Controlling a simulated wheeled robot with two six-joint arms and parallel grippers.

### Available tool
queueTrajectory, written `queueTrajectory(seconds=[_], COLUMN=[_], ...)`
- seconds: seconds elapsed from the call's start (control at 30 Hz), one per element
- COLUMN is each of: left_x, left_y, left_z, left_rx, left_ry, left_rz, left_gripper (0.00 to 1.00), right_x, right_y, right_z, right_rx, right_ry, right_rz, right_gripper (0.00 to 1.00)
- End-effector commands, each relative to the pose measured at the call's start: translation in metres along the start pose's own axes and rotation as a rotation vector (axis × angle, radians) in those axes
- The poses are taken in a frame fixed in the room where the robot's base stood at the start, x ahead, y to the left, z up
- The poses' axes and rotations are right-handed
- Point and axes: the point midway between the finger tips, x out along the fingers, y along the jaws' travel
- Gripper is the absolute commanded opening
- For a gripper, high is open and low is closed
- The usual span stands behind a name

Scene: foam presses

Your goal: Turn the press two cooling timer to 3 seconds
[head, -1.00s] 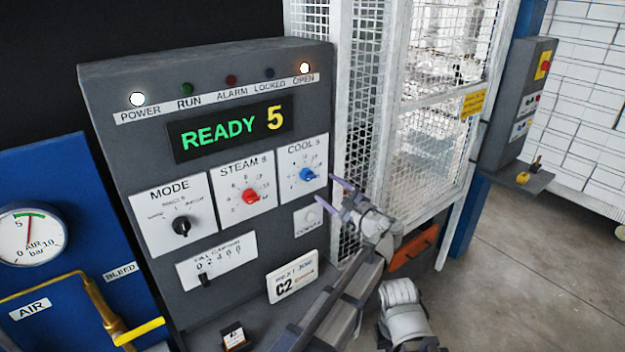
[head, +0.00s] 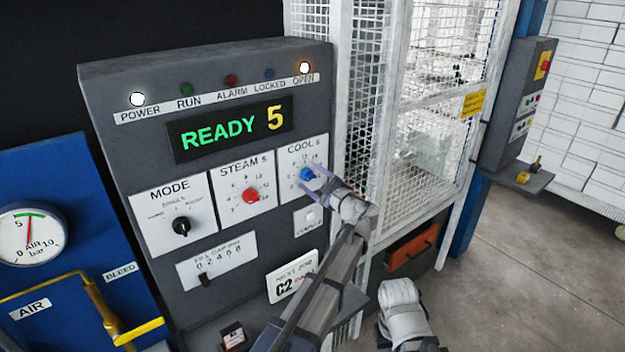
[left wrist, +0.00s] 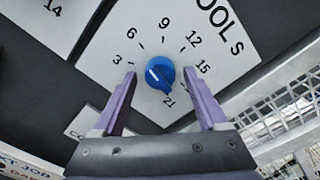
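The blue COOL S knob (head: 307,174) sits on a white dial plate (head: 291,154) at the panel's upper right. In the left wrist view the knob (left wrist: 160,73) shows a white mark on its left part and a dark ridge towards 21; I cannot tell the exact setting. The 3 is to the knob's left. My left gripper (head: 311,178) is open at the knob. In the left wrist view, the purple fingers of the gripper (left wrist: 159,74) stand either side of the knob with gaps.
The display (head: 231,128) reads READY 5. The red STEAM S knob (head: 250,195), black MODE knob (head: 181,227) and a white round button (head: 310,217) are nearby. A mesh guard (head: 437,115) stands right of the panel. The POWER and OPEN lamps are lit.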

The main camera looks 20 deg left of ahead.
Motion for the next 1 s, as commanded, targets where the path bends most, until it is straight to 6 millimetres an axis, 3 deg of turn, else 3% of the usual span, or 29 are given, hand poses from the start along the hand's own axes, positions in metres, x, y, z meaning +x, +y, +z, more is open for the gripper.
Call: queueTrajectory(seconds=[0.07, 0.63, 1.0], left_x=[-0.0001, -0.0004, -0.0005], left_y=[0.0, 0.0001, 0.0002], left_z=[0.0, -0.0001, -0.0001], left_rx=[0.0, 0.0, -0.051], left_ry=[0.0, 0.0, 0.0], left_rz=[0.0, 0.001, 0.001], left_gripper=[0.65, 0.01, 0.0], right_x=[0.0, 0.0, 0.0], right_y=[0.0, 0.0, 0.0], right_z=[0.0, 0.0, 0.0], right_rx=[0.0, 0.0, 0.0], right_ry=[0.0, 0.0, 0.0], right_rz=[0.0, 0.0, 0.0], right_gripper=[0.0, 0.0, 0.0])
